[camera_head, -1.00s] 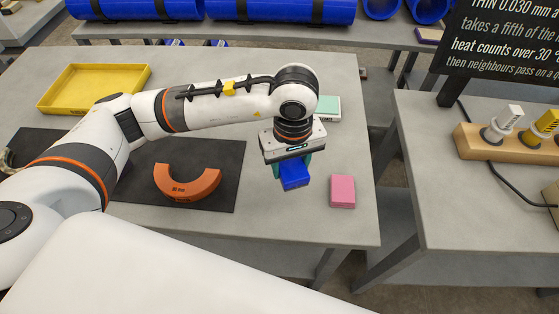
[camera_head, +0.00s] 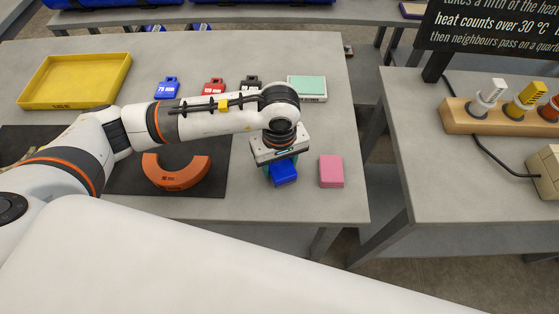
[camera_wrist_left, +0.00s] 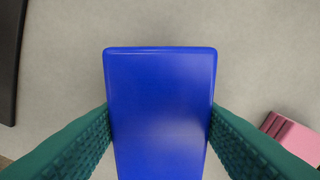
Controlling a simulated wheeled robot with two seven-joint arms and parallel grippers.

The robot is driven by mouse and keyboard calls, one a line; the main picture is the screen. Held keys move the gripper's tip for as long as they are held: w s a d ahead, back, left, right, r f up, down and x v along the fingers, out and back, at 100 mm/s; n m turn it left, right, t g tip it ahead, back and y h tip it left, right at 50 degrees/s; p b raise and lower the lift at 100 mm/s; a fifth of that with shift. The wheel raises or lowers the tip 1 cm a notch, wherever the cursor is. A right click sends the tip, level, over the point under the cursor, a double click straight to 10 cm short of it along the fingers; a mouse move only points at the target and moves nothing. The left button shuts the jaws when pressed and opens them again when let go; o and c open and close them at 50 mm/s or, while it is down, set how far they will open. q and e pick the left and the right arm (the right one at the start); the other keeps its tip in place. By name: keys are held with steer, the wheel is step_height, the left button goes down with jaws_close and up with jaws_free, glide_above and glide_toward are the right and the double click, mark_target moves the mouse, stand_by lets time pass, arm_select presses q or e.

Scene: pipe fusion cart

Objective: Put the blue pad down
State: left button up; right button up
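The blue pad (camera_head: 284,173) is held between the green fingers of my left gripper (camera_head: 281,165), above the front right part of the grey table (camera_head: 270,208). In the left wrist view the blue pad (camera_wrist_left: 161,110) fills the middle, with a ridged finger against each long side. The pad looks close to the table top; I cannot tell whether it touches. A pink pad (camera_head: 331,170) lies just to its right, apart from it. My right gripper is not in view.
A dark mat (camera_head: 212,180) with an orange half-ring (camera_head: 176,175) lies to the left. A yellow tray (camera_head: 75,82) is at the back left. Blue, red and black tags and a mint pad (camera_head: 307,85) lie behind. Bare table surrounds the pad.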

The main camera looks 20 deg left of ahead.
mark_target(279, 163)
arm_select(q)
steer(key=o, duration=0.3)
steer(key=shift+r, duration=0.15)
steer(key=shift+r+p, duration=0.25)
steer(key=shift+p, duration=0.1)
step_height(279, 163, up, 12)
steer(key=shift+f+b, duration=0.2)
steer(key=shift+b, duration=0.7)
